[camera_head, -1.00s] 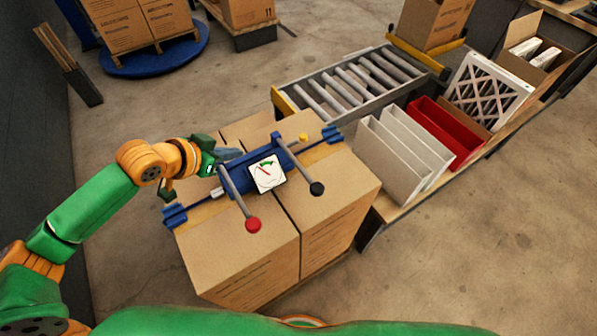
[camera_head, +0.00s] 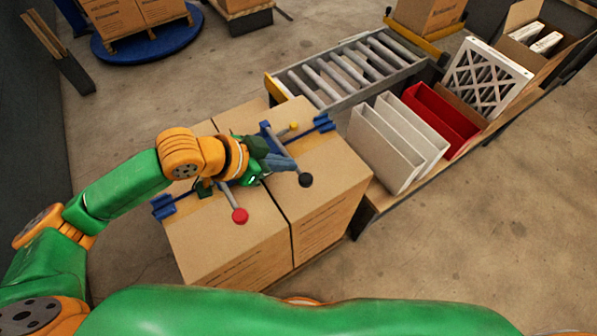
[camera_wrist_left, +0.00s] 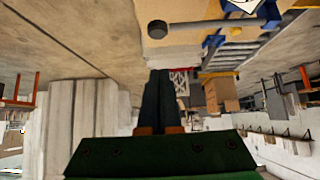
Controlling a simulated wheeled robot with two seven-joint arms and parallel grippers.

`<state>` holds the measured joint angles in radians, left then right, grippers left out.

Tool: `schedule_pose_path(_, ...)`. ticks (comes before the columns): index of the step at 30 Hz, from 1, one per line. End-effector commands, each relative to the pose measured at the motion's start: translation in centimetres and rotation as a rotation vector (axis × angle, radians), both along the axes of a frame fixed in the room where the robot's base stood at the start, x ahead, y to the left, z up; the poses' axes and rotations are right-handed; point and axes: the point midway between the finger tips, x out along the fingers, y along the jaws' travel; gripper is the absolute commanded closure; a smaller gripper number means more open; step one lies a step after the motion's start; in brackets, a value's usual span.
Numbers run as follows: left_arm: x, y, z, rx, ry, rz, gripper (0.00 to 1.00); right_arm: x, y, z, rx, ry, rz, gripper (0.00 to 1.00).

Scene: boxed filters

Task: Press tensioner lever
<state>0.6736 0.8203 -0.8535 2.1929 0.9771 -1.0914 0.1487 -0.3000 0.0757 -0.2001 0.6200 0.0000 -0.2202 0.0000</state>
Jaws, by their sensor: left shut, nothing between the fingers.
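The blue tensioner (camera_head: 325,123) lies across the tops of cardboard boxes (camera_head: 235,240). One of its grey levers ends in a black knob (camera_head: 305,180), the other in a red knob (camera_head: 240,216). My left gripper (camera_head: 291,164) is shut and empty over the tensioner, close beside the black-knobbed lever; I cannot tell if they touch. It hides the gauge in the head view. In the left wrist view, the shut fingers (camera_wrist_left: 160,74) point toward the scene, with the black knob (camera_wrist_left: 157,29), its grey lever and part of the white gauge (camera_wrist_left: 238,4) above them. My right gripper is out of view.
A roller conveyor (camera_head: 345,72) stands behind the boxes. Floor at left is open.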

Motion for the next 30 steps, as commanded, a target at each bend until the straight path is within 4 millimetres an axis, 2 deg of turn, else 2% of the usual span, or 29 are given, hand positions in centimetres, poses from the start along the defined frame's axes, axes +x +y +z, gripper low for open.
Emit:
schedule_pose_path(6, 1.9, -2.7, -3.3, -0.002, 0.002, 0.0, 1.0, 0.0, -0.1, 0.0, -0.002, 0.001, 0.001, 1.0)
schedule_pose_path(12, 1.9, -2.6, -6.4, 0.0, 0.001, 0.002, 1.0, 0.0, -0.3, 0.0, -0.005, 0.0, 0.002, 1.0)
schedule_pose_path(17, 1.9, -2.6, -7.2, 0.0, -0.001, 0.001, 1.0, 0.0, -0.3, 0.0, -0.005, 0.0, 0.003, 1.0)
schedule_pose_path(26, 1.9, -2.6, -7.4, 0.0, -0.001, 0.001, 1.0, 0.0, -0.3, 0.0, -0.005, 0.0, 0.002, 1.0)
schedule_pose_path(30, 1.6, -2.7, -9.5, 0.0, 0.003, 0.002, 1.0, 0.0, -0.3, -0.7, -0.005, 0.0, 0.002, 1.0)
